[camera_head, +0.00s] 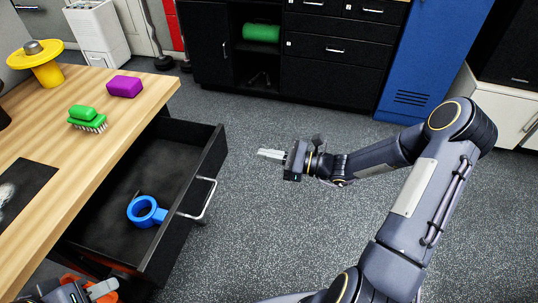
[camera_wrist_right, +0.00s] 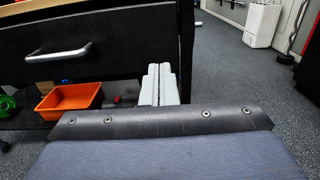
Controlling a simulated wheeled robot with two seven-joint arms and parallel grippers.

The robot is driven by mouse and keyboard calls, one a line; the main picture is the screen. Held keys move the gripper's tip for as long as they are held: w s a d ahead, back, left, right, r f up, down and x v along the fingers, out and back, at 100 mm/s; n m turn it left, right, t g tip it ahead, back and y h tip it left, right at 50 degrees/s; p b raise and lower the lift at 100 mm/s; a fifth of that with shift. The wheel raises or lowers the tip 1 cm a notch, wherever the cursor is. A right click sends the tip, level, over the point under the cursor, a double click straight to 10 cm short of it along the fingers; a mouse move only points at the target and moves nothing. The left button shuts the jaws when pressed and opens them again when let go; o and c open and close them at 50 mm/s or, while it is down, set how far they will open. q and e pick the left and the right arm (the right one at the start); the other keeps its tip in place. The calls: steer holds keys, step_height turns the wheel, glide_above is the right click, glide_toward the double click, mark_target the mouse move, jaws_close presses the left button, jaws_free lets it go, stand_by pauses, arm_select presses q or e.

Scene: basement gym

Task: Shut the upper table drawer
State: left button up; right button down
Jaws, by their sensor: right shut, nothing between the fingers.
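The upper drawer (camera_head: 145,185) is black and stands pulled far out from under the wooden table (camera_head: 125,98) in the head view. A blue ring-shaped thing with a handle (camera_head: 147,211) lies in it. The drawer's silver handle (camera_head: 200,199) is on its front, which also shows with the handle (camera_wrist_right: 58,53) in the right wrist view. My right gripper (camera_head: 270,154) is shut and empty, to the right of the drawer front and apart from it; its fingers (camera_wrist_right: 159,84) also show in the wrist view. My left gripper (camera_head: 100,290) is partly cut off at the bottom left.
A green brush (camera_head: 87,118), a purple block (camera_head: 124,87) and a yellow stand (camera_head: 44,73) are on the table. An orange bin (camera_wrist_right: 70,101) sits below the drawer. Black cabinets (camera_head: 330,63) and a blue locker (camera_head: 430,60) stand behind. The floor right of the drawer is free.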

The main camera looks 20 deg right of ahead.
mark_target(222, 146)
arm_select(q)
steer(key=shift+f, duration=0.25)
arm_select(e)
steer(key=x, duration=1)
steer(key=shift+w+a, duration=0.1)
steer(key=shift+a, duration=0.05)
